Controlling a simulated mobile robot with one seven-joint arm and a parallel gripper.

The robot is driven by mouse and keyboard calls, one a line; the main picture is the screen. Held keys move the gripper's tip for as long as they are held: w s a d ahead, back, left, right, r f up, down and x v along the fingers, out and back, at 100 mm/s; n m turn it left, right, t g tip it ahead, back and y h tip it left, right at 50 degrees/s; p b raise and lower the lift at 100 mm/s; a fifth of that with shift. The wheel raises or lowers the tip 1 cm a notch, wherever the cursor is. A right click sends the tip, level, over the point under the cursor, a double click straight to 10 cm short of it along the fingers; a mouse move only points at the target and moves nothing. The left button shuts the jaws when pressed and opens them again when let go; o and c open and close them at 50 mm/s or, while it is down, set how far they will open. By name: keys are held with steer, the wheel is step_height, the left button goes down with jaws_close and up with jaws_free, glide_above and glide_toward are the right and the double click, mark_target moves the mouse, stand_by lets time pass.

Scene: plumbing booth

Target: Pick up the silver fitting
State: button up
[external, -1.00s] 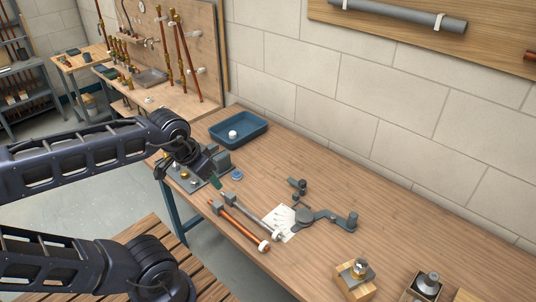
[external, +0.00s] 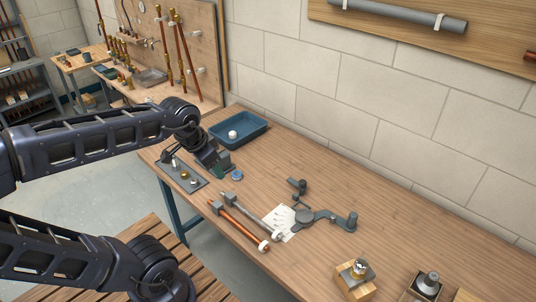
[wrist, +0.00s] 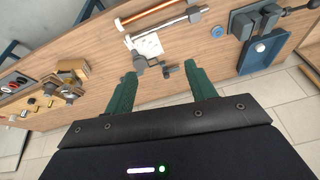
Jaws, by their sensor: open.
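I cannot tell for sure which piece is the silver fitting. The plate with the fittings is not clearly seen in the wrist view.
A blue tray (external: 258,133) holds a white round piece. A copper pipe (external: 242,228) and a grey pipe (external: 252,216) lie mid-table near a paper sheet and a grey tool (external: 325,217). A wooden block with metal parts (external: 354,284) sits nearer the front.

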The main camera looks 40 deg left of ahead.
steer(key=w+a+f+m+g, duration=0.1)
steer(key=w+a+m, duration=0.2)
steer(key=w+a, duration=0.55)
steer(key=m+g, duration=0.3)
steer(key=m, duration=0.7)
glide_toward(175, 162)
steer(key=shift+w+a, duration=0.3)
steer(key=shift+a, duration=0.15)
steer(key=shift+s+a+f+m, duration=0.1)
steer(key=shift+a+f+m, duration=0.1)
steer(key=shift+f+m, duration=0.15)
step_height(175, 162, down, 10)
steer(key=shift+f, duration=0.15)
steer(key=c, duration=1.1)
